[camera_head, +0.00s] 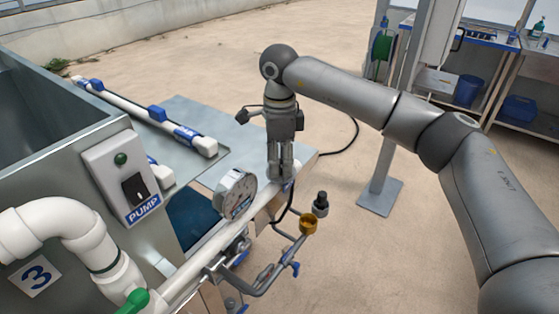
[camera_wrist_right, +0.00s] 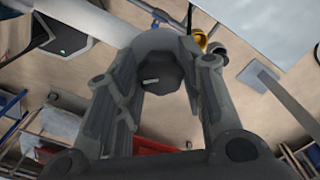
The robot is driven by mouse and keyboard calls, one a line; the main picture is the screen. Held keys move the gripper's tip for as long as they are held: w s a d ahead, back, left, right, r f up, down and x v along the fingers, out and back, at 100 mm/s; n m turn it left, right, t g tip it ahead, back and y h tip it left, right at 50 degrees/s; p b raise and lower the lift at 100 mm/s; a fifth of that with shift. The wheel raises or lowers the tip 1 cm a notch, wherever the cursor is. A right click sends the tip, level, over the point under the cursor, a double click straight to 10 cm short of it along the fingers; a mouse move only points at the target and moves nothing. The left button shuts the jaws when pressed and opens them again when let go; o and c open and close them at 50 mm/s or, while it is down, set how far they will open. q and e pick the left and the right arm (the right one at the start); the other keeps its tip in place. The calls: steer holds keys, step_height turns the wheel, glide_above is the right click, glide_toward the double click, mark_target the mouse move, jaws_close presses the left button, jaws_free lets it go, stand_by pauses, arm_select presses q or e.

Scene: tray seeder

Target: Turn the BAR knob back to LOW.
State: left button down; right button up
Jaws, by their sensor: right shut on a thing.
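My right gripper (camera_head: 281,180) points down at the pipe just right of the round pressure gauge (camera_head: 235,194). In the right wrist view its two fingers (camera_wrist_right: 160,95) are closed around the sides of a dark round knob, the BAR knob (camera_wrist_right: 165,72). A small light pointer mark shows on the knob's face. In the head view the knob is hidden behind the fingers. No LOW marking can be read, and the gauge's needle is too small to read. My left gripper is not in view.
A yellow fitting (camera_head: 308,224) and a black-capped part (camera_head: 321,203) stand close right of the gripper. The PUMP switch box (camera_head: 122,178) and white piping (camera_head: 60,220) are at left. A metal post (camera_head: 385,175) stands behind on open floor.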

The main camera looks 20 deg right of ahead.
steer(key=shift+o, duration=0.2)
steer(key=shift+n, duration=0.5)
steer(key=shift+c, duration=0.2)
steer(key=o, duration=1)
steer(key=shift+o, duration=0.2)
steer(key=shift+r, duration=0.1)
step_height(320, 180, up, 12)
